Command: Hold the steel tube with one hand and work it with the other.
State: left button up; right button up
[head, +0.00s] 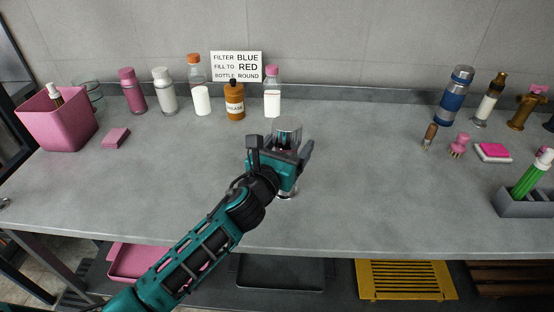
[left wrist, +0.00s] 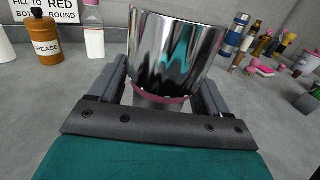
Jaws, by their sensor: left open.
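The steel tube (head: 287,130) is a shiny upright cylinder near the middle of the grey bench. In the left wrist view the tube (left wrist: 178,50) fills the upper middle, with a dark pink band around its lower part. My left gripper (head: 281,150) is open, with one finger on each side of the tube. In the head view the gripper hides the tube's middle, and a bit of shiny metal shows below it at the bench. I cannot tell whether the fingers touch the tube. My right gripper is in neither view.
Several bottles, including a brown grease bottle (head: 235,105), stand along the back before a sign (head: 237,66). A pink bin (head: 57,126) is at the left. A blue flask (head: 453,97), a brush (head: 430,136) and a grey holder (head: 526,205) are at the right. Bench around the tube is clear.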

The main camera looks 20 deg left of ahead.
pick_arm(q)
jog(key=s+a, duration=0.1)
jog(key=s, duration=1)
jog(key=shift+s+a, duration=0.15)
jog(key=shift+s, duration=0.1)
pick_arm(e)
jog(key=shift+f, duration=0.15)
